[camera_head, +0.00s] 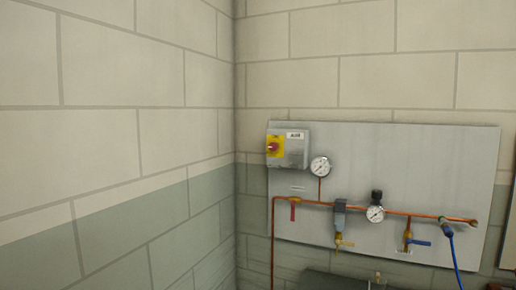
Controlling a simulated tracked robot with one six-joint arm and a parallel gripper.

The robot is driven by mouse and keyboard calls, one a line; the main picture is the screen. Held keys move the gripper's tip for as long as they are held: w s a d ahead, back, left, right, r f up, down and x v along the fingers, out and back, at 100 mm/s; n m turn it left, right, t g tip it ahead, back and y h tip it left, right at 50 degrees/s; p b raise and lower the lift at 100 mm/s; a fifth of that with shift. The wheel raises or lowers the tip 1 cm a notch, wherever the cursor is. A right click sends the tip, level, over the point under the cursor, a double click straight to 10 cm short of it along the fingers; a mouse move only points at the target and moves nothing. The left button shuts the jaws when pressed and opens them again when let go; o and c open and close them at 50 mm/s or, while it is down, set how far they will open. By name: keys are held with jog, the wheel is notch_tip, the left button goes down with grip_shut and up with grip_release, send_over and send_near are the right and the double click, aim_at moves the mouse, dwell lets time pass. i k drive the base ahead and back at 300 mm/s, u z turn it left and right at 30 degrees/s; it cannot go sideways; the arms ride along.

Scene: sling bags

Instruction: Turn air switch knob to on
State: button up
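The air switch is a grey box (293,149) at the upper left of a grey wall panel. On its face is a red knob (273,147) on a yellow square plate (275,154). A small label sits at the top of the box, too small to read surely. The knob's exact angle is too small to tell. My gripper is not in view, and nothing touches the knob.
The panel (440,150) also carries two gauges (320,167) and (375,214), a copper pipe (320,203), a red-handled valve (293,211), a blue-handled valve (420,242) and a blue hose (453,255). A block wall corner stands close left of the panel. A dark surface (320,282) lies below.

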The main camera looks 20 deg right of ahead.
aim_at(273, 146)
jog(key=z, duration=0.3)
jog(key=i, duration=1.2)
jog(key=z, duration=0.55)
